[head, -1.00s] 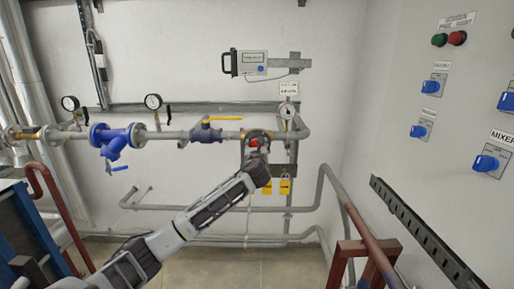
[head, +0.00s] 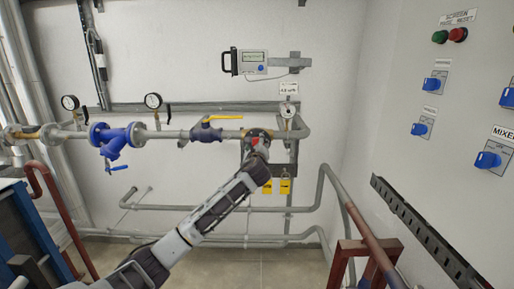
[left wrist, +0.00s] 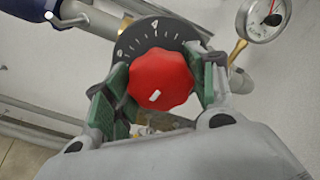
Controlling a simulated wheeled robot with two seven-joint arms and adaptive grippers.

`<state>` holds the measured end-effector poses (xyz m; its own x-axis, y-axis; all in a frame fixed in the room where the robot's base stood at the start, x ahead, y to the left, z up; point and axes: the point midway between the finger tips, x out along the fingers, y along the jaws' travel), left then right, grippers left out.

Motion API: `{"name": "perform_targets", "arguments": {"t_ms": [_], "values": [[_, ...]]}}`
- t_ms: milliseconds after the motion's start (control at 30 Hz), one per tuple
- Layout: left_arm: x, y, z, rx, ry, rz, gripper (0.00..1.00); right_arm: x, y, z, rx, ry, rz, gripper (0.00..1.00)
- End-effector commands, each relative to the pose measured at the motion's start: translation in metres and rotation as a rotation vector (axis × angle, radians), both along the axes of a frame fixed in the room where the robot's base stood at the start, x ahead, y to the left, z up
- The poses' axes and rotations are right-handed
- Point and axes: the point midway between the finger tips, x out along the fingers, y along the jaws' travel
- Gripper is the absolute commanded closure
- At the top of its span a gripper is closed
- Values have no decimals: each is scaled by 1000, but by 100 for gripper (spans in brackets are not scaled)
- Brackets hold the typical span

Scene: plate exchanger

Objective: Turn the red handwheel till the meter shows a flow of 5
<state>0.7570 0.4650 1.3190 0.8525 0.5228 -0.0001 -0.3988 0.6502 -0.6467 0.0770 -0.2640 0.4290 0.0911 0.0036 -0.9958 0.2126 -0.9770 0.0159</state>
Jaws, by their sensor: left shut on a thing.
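The red handwheel (left wrist: 160,82) sits in front of a dark dial plate with white marks (left wrist: 152,36) in the left wrist view. A white mark shows on its face. My left gripper (left wrist: 163,88) is shut on it, with a green-padded finger on each side. In the head view the handwheel is mostly hidden behind my left gripper (head: 260,150). The meter (head: 253,62) is a grey box with a small greenish screen on the wall above; its reading is too small to make out. My right gripper is not in view.
A blue valve with a yellow lever (head: 207,132) and a blue strainer (head: 117,140) sit on the same pipe. A round gauge (head: 288,110) stands close to the handwheel's upper right. Yellow tags (head: 285,186) hang below. A switch panel (head: 450,100) is at right.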

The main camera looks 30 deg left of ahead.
Motion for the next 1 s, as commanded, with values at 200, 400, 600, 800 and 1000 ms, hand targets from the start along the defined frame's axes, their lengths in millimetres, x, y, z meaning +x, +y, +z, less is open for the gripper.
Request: {"name": "perform_targets", "arguments": {"t_ms": [200,400,600,800,1000], "values": [[0,0,-1,-52,-32,0,68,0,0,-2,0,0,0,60],[0,0,0,-61,-37,0,68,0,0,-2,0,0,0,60],[0,0,0,-60,-36,1,68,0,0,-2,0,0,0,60],[0,0,0,-60,-37,0,22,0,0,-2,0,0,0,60],[0,0,0,-60,-37,0,22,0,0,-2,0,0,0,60]]}}
